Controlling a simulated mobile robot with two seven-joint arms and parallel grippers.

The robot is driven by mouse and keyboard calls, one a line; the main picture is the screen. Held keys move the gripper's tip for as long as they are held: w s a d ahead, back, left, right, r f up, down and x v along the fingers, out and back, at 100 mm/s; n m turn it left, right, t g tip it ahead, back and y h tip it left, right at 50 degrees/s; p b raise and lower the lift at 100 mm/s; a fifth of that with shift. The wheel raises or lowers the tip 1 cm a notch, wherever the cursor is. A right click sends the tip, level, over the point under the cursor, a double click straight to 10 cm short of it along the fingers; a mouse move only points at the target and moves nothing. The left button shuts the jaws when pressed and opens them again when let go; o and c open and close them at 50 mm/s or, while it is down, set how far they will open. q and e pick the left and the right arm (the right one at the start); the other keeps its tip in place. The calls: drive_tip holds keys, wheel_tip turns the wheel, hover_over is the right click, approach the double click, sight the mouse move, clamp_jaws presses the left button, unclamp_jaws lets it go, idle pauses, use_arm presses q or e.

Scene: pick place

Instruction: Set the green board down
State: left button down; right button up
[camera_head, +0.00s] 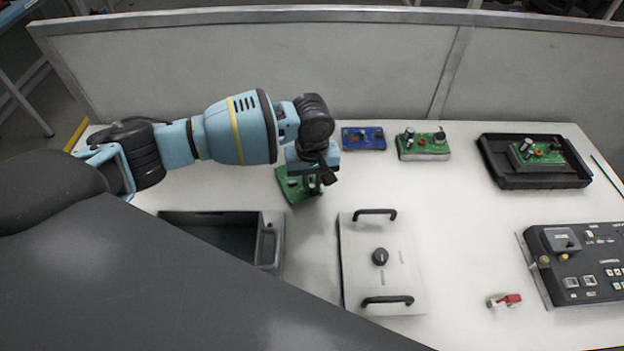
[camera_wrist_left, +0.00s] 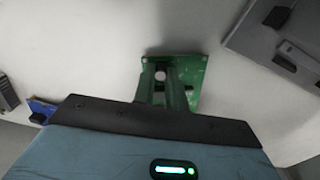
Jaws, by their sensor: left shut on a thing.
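A green board (camera_head: 290,188) is under my left gripper (camera_head: 316,183) in the head view, left of the middle of the white table (camera_head: 455,200). In the left wrist view the green board (camera_wrist_left: 192,68) is at the fingertips of my left gripper (camera_wrist_left: 166,82). The left gripper is shut on the board. The gripper hides part of the board, and I cannot tell whether its underside touches the table. My right gripper is not in view.
A blue board (camera_head: 363,138) and another green board (camera_head: 423,146) lie behind to the right. A black tray (camera_head: 545,182) holds a further green board (camera_head: 538,152). A grey bin (camera_head: 270,245), a handled plate (camera_head: 382,282), a control box (camera_head: 575,262) and a red-and-white part (camera_head: 504,300) stand nearer.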

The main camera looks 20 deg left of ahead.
use_arm(q)
drive_tip(key=c, duration=1.4)
unclamp_jaws()
drive_tip(key=shift+c, duration=0.2)
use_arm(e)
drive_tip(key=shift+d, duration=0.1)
